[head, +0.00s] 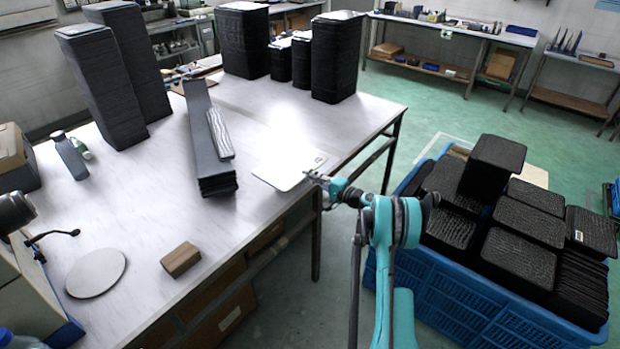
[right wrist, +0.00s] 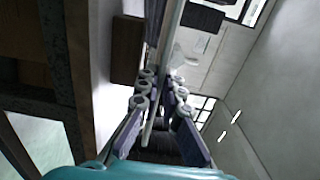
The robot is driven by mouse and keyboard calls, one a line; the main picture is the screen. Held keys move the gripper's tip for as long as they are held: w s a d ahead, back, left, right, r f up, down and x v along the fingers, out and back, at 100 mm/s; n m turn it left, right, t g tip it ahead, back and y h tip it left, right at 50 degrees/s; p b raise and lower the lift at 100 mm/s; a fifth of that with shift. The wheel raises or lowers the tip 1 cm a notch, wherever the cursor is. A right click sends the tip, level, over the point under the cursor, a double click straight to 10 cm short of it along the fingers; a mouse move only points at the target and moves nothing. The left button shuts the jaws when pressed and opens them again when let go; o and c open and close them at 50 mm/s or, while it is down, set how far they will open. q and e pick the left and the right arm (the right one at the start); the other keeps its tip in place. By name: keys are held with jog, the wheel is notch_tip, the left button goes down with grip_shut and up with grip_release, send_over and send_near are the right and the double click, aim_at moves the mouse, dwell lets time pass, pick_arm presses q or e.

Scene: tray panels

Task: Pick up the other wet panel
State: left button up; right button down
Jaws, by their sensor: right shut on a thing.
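A thin pale panel (head: 284,171) is at the table's right edge in the head view. My right gripper (head: 314,178) is shut on its near right corner. I cannot tell whether the panel touches the table or is just above it. In the right wrist view, the fingers (right wrist: 160,98) close on the panel, which shows edge-on as a thin strip (right wrist: 171,28). A narrow grey panel with a wavy, shiny surface (head: 220,134) lies on a stack of long dark strips (head: 204,150). My left gripper is not in view.
Tall dark stacks (head: 88,85) stand at the table's back. A blue crate (head: 455,300) full of black textured panels (head: 520,254) is to the right of my arm. A wooden block (head: 180,259), a round disc (head: 96,272) and a bottle (head: 70,156) are on the table (head: 135,210).

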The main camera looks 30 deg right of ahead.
jog(key=shift+f, duration=0.1)
jog(key=s+d+r+p, duration=0.1)
jog(key=s+d+r, duration=0.2)
jog(key=s, duration=0.4)
jog(key=shift+s+r, duration=0.2)
jog(key=shift+r, duration=0.3)
